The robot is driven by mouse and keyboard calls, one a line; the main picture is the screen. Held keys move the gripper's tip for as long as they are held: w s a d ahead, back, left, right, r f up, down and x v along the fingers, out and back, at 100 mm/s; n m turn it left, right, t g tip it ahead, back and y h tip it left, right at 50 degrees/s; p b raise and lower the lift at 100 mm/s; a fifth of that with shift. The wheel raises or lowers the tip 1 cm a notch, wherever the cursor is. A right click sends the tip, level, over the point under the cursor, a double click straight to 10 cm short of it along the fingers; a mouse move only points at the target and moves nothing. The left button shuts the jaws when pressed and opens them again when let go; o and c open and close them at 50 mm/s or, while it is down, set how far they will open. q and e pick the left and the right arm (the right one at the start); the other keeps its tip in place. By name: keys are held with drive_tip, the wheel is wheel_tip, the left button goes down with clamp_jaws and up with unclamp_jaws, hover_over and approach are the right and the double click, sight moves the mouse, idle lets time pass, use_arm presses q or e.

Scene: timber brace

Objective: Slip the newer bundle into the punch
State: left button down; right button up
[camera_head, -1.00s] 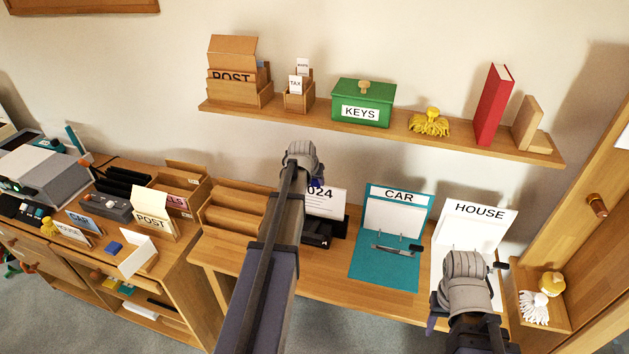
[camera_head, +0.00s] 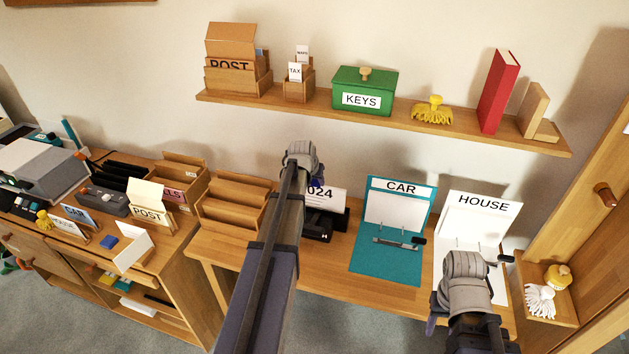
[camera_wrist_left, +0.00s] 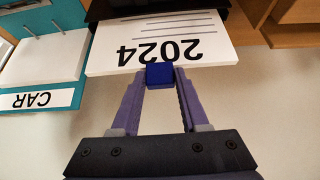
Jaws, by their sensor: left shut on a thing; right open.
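The bundle marked 2024 (camera_head: 324,201) is white with a blue tab (camera_wrist_left: 159,70) on its edge. My left gripper (camera_wrist_left: 159,80) is shut on the tab; in the head view its wrist and arm hide part of the bundle. The black punch (camera_head: 320,230) stands on the desk just below the bundle in the head view. In the wrist view the bundle's far edge meets a dark body (camera_wrist_left: 120,8); I cannot tell whether it is inside the slot. My right gripper (camera_head: 432,322) is open over the desk's right part, its fingers mostly hidden.
The teal CAR binder (camera_head: 385,262) and the white HOUSE binder (camera_head: 478,228) lie open right of the punch. A wooden rack (camera_head: 232,205) stands left of it. A shelf (camera_head: 390,128) with boxes runs above. A crowded cabinet (camera_head: 185,285) is at left.

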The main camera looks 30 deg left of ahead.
use_arm(q)
drive_tip(key=shift+f+b, duration=0.3)
drive_tip(key=shift+f, duration=0.15)
drive_tip(key=shift+c, duration=1.7)
unclamp_jaws()
drive_tip(key=shift+o, duration=0.4)
drive_tip(key=shift+o, duration=1.3)
wheel_tip(320, 180, up, 8)
drive_tip(key=p, duration=0.8)
